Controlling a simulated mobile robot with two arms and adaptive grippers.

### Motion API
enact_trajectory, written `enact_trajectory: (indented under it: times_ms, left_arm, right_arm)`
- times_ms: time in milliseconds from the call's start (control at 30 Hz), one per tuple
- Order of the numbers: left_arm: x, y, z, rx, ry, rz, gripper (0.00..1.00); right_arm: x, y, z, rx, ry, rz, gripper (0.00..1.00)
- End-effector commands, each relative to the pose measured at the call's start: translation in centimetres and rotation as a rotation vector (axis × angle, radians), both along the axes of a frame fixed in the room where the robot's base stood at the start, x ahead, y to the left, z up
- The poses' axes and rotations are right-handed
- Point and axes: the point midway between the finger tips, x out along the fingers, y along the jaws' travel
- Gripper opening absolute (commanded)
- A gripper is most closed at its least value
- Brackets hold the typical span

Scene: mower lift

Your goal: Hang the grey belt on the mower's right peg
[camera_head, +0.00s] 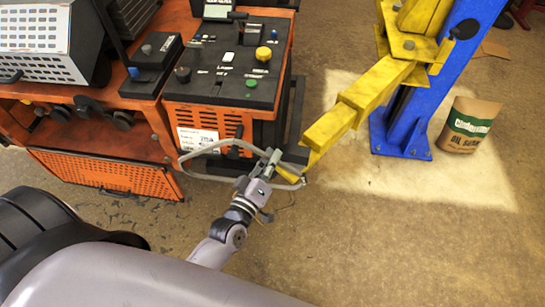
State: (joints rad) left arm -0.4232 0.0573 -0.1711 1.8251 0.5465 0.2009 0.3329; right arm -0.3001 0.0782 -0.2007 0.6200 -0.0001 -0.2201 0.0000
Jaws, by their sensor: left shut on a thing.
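The grey belt (181,162) is a thin loop hanging in the air in front of the orange machine. Its larger part reaches out to the left of my left gripper, and a short end shows on the right. My left gripper (268,167) is shut on the belt, close to the lower tip of the yellow lift arm. I cannot tell whether gripper and arm touch. No mower or right peg can be clearly made out. My right gripper is not in view.
An orange machine with a black control panel (225,65) stands behind the belt. A yellow lift arm (355,100) slants down from a blue post (440,90). A paper oil sack (470,125) stands to the right. The floor at the lower right is clear.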

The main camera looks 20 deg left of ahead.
Motion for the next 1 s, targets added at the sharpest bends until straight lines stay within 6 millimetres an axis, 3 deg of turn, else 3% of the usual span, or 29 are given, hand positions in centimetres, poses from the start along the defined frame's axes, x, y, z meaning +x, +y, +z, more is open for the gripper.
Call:
enact_trajectory:
  times_ms: [333, 367, 700, 1000]
  left_arm:
    - [0.02, -0.01, -0.33, 0.001, -0.001, 0.0, 0.0]
    - [0.02, -0.01, -0.33, 0.001, -0.001, 0.0, 0.08]
    - [0.01, -0.01, -0.35, 0.0, 0.0, 0.0, 0.31]
    - [-0.09, -0.02, -0.42, -0.001, 0.001, 0.0, 0.31]
  right_arm:
    - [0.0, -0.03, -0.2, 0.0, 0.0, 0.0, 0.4]
    - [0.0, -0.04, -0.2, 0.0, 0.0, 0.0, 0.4]
    - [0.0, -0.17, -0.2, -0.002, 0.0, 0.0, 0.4]
    - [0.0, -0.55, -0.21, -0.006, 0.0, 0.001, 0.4]
